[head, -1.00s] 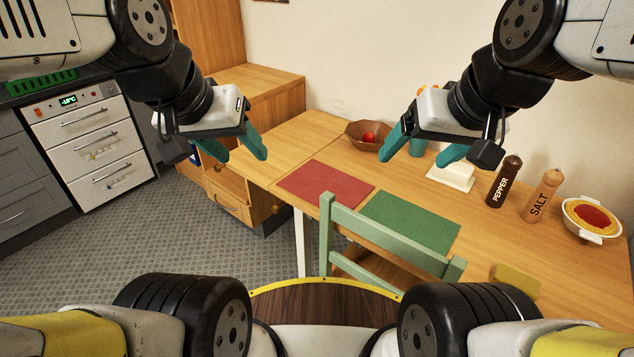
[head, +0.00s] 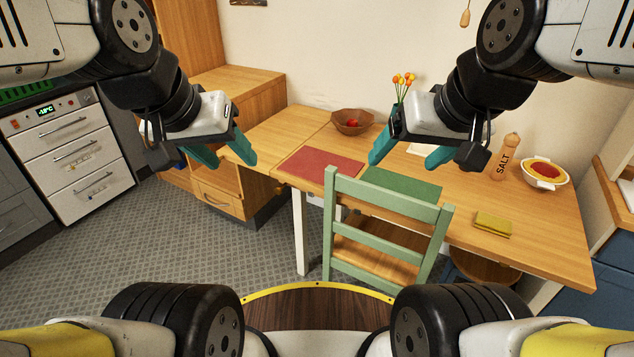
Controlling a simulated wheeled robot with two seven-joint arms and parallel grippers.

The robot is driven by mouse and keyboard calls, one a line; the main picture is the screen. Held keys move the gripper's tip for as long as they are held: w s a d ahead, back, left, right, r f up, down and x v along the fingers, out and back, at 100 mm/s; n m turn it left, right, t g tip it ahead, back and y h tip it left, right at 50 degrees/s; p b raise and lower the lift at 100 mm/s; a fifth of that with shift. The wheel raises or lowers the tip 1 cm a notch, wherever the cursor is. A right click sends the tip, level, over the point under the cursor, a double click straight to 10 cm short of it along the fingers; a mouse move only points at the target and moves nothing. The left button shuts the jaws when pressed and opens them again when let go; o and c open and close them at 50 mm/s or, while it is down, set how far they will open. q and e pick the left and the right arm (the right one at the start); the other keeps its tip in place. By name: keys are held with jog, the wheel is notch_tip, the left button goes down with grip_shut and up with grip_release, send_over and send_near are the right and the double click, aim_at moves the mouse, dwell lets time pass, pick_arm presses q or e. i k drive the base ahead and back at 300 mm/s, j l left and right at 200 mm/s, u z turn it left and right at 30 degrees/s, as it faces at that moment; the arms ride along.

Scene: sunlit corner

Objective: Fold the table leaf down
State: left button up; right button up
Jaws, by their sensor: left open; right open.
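The wooden table (head: 470,212) runs along the wall, its top level. A seam crosses it left of the red placemat, and the left section (head: 262,136) also lies level, above a wooden cabinet. I cannot tell for sure which section is the leaf. My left gripper (head: 230,158) is open and empty, in front of the left section in the picture. My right gripper (head: 405,160) is open and empty, in front of the table's middle, hiding part of the green placemat and things behind it. Neither gripper visibly touches the table.
A green chair (head: 388,228) stands at the table's front edge. Floor (head: 190,240) is clear at the left.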

aim_at(275, 137)
jog(key=i+j+z, duration=0.15)
jog(key=i+j, duration=0.5)
jog(key=i+j+z, duration=0.2)
jog(key=i+j, duration=0.45)
jog(key=j, duration=0.2)
